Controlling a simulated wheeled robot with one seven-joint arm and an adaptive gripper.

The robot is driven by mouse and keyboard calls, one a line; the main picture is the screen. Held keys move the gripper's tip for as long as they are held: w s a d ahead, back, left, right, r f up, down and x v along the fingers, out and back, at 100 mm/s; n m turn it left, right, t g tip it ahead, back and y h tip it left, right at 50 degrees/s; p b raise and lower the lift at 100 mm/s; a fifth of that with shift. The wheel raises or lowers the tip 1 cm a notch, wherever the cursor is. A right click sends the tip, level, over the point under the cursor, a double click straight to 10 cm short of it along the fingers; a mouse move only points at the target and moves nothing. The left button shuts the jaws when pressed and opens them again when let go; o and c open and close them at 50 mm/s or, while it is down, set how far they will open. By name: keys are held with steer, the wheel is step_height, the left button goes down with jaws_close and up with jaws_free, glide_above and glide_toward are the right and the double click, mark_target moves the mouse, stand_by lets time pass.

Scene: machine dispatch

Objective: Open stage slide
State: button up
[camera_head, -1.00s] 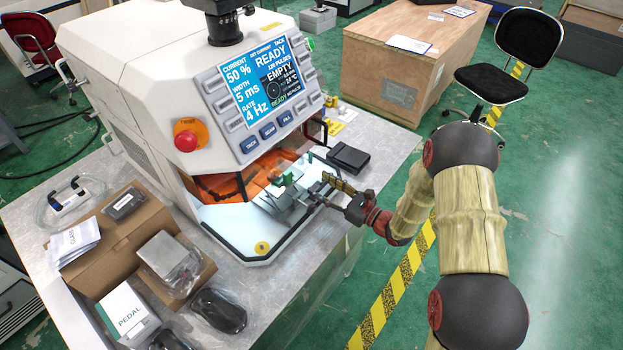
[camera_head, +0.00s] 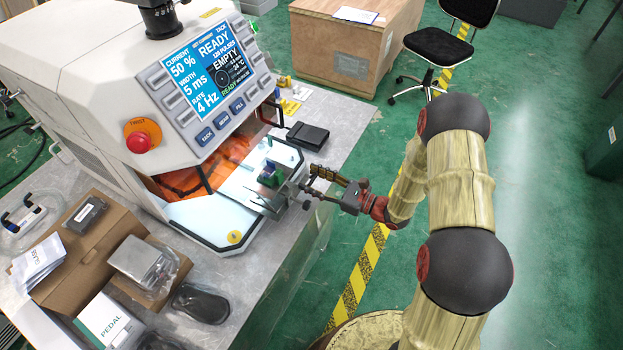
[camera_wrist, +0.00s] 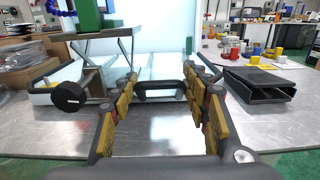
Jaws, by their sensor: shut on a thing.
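The stage slide (camera_head: 247,192) is a pale metal plate that reaches out of the machine's lit opening toward the table edge. A small green part (camera_head: 271,175) sits on the stage on its outer portion. In the wrist view, a black bar handle (camera_wrist: 158,84) at the front of the slide spans between the fingertips. The far inner part of the slide is hidden inside the machine.
The white machine (camera_head: 100,90) has a screen reading READY and EMPTY, and a red stop button (camera_head: 138,142). A black flat device (camera_head: 308,135) lies behind the gripper. Boxes and a black mouse-like object (camera_head: 200,303) crowd the table's left.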

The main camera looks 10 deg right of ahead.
steer(key=o, duration=1.4)
steer(key=shift+w+d, duration=0.15)
steer(key=v, duration=1.2)
